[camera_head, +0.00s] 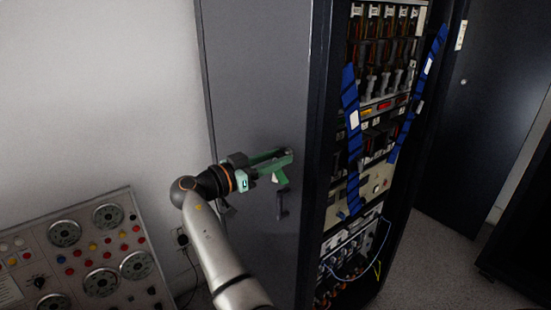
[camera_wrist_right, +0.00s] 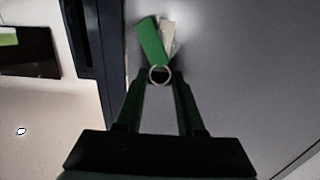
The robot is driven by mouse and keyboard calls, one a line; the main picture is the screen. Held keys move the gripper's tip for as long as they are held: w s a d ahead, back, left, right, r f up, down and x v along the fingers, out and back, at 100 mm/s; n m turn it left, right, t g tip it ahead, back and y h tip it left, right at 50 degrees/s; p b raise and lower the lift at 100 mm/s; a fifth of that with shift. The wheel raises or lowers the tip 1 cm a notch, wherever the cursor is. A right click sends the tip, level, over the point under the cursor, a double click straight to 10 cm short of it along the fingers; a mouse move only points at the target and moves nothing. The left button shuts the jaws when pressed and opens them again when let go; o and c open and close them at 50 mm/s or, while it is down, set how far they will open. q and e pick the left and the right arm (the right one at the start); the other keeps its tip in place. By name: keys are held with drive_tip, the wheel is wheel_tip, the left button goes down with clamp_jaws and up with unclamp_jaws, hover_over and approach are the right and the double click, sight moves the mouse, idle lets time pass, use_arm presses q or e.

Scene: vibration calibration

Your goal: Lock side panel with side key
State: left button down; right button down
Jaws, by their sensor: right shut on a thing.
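The side panel (camera_head: 255,75) is the tall flat grey side of the cabinet, and it looks flush and closed. A dark handle (camera_head: 282,203) sits on it, just below my right gripper (camera_head: 277,160). This gripper's fingers also show in the right wrist view (camera_wrist_right: 160,77), with their tips closed in on the side key's metal ring (camera_wrist_right: 159,75). A green tag (camera_wrist_right: 150,42) and a pale tag (camera_wrist_right: 167,34) are on the ring. The panel is close behind them; I cannot tell whether the key touches it or sits in a lock. My left gripper is not in view.
The cabinet's open front shows racks of electronics (camera_head: 375,130) with blue striped straps (camera_head: 352,130) and loose cables (camera_head: 352,265) low down. A control console (camera_head: 85,255) with dials stands at the lower left. Grey floor (camera_head: 430,250) is free to the right.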

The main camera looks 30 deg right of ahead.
drive_tip(key=shift+n, duration=0.3)
drive_tip(key=n, duration=0.2)
drive_tip(key=shift+n+b, duration=0.3)
drive_tip(key=shift+b, duration=0.1)
drive_tip(key=n, duration=0.3)
drive_tip(key=shift+r+n, duration=0.1)
drive_tip(key=shift+n, duration=0.2)
drive_tip(key=n+p, duration=0.1)
drive_tip(key=n, duration=0.1)
drive_tip(key=shift+n+p, duration=0.3)
drive_tip(key=shift+n, duration=0.1)
drive_tip(key=n+p, duration=0.2)
drive_tip(key=n, duration=0.2)
drive_tip(key=shift+r+p, duration=0.1)
drive_tip(key=shift+p, duration=0.2)
drive_tip(key=shift+n+p, duration=0.65)
drive_tip(key=shift+n, duration=1.45)
